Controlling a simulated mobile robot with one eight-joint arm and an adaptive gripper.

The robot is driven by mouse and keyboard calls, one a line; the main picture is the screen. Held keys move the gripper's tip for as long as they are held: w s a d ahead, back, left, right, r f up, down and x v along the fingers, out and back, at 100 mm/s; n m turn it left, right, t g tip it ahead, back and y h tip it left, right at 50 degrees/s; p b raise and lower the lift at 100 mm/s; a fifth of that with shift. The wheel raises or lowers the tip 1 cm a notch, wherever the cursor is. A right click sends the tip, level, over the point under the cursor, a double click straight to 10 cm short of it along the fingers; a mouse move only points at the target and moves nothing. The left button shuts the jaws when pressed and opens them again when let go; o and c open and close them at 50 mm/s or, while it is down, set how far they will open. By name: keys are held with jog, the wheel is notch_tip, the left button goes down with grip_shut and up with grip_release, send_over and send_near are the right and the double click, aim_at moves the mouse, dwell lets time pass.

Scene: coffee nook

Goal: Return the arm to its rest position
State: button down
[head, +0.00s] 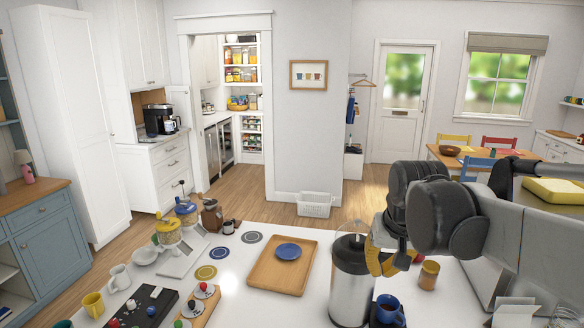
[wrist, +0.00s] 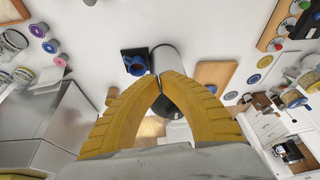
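My gripper (head: 383,272) hangs over the white counter (head: 248,285), at the right of the head view. Its yellow fingers also show in the wrist view (wrist: 159,78), where their tips meet with nothing seen between them. My arm reaches in from the right edge of the head view. A silver canister with a dark lid (head: 350,285) stands close to the left of the gripper in the head view. It also shows beyond the fingers in the wrist view (wrist: 169,58). I cannot tell how much space separates them.
A blue mug (head: 389,309) stands right of the canister, near the gripper. A jar (head: 428,275) stands farther right. Cups, coasters and a dark board (head: 143,307) crowd the counter's left.

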jog(key=s+f+n+t+b, duration=0.1)
jog(key=s+f+t+b, duration=0.2)
jog(key=s+f+b, duration=0.9)
jog(key=s+f, duration=0.5)
jog(key=f, duration=0.2)
jog(key=shift+f, duration=0.4)
